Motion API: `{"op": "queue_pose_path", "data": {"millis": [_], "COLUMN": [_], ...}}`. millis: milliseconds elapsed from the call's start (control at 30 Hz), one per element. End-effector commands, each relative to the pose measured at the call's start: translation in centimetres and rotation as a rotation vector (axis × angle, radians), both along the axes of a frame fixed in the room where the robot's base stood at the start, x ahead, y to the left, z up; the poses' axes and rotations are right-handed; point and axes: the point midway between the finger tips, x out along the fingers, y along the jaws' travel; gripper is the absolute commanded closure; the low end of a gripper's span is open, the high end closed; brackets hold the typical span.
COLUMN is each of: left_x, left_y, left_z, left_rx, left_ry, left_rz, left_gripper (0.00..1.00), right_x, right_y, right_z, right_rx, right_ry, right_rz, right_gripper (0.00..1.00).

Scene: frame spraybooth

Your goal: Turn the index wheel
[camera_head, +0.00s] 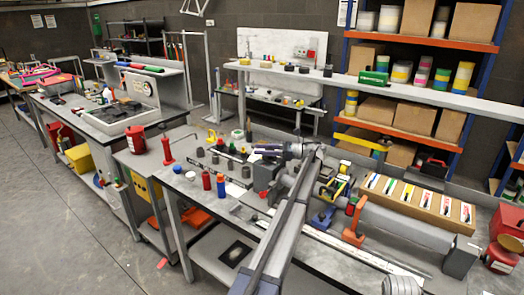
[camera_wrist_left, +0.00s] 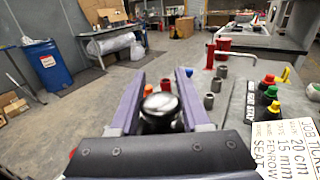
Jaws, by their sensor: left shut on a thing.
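In the head view the gripper and wrist cover the wheel. My right gripper is not in view.
Red and blue bottles (camera_head: 206,180) stand on the bench left of the gripper. A long box with cards (camera_head: 415,199) and a grey cylinder (camera_head: 400,228) lie to the right.

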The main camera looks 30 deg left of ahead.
Motion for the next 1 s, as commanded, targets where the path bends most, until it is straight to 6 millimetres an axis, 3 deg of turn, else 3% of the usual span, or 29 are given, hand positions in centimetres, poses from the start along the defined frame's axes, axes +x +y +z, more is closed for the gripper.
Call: {"op": "queue_pose_path", "data": {"millis": [200,233,467,767,1000], "left_x": [0.0,0.0,0.0,0.0,0.0], "left_y": [0.0,0.0,0.0,0.0,0.0], "left_z": [0.0,0.0,0.0,0.1,1.4], "left_rx": [0.0,0.0,0.0,0.0,0.0], "left_ry": [0.001,0.001,0.001,0.0,0.0], "left_rz": [0.0,0.0,0.0,-0.001,-0.001], "left_gripper": [1.0,0.5,0.24,0.24,0.24], "right_x": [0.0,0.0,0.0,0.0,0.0], "right_y": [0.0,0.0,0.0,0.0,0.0], "right_z": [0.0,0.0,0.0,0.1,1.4], "right_rx": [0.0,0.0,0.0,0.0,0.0], "right_ry": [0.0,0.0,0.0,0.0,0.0], "right_rz": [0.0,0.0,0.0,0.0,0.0], "right_gripper": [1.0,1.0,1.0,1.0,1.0]}}
